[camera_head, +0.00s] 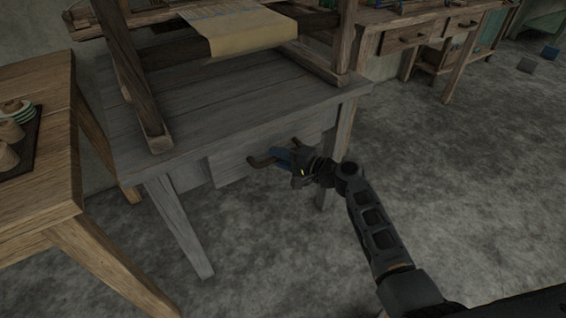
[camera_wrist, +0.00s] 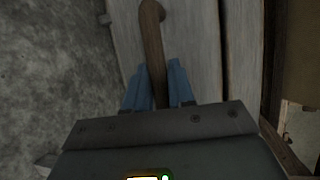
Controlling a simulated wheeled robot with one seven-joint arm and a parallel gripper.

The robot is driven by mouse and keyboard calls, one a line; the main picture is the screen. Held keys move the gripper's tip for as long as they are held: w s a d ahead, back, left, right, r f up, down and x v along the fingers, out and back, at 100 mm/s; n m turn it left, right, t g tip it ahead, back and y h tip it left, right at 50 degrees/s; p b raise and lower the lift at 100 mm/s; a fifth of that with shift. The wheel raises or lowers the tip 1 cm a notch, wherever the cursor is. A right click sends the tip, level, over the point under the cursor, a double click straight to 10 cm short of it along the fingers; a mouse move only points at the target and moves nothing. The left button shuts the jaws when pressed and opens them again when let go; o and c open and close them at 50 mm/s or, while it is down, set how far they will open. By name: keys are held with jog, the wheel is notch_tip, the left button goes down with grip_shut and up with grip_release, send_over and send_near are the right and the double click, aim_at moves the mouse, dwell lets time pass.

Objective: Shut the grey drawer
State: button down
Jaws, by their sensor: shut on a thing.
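The grey drawer (camera_head: 228,166) is in the front of the grey table under the loom. Its front face also shows in the wrist view (camera_wrist: 197,50). Its brown curved handle (camera_head: 262,160) sticks out from the front; in the wrist view the handle (camera_wrist: 153,45) runs down between the blue fingers. My gripper (camera_head: 284,157) is at the drawer's front with its fingers shut on the handle; the wrist view shows one finger on each side of it (camera_wrist: 158,88). The inside of the drawer does not show.
The grey table (camera_head: 130,108) carries the wooden loom (camera_head: 135,75) with cloth (camera_head: 240,32). A brown table (camera_head: 40,150) with a dark tray of pots stands at the left. A workbench (camera_head: 410,35) is at the back right. The concrete floor at the right is mostly clear.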

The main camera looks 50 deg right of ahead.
jog(key=shift+w+d, duration=0.25)
jog(key=shift+w, duration=0.75)
jog(key=c, duration=1.1)
grip_release()
jog(key=shift+w, duration=0.1)
jog(key=shift+o, duration=0.2)
jog(key=shift+r, duration=0.1)
jog(key=v, duration=0.8)
jog(key=shift+p, duration=0.35)
jog(key=shift+f, duration=0.2)
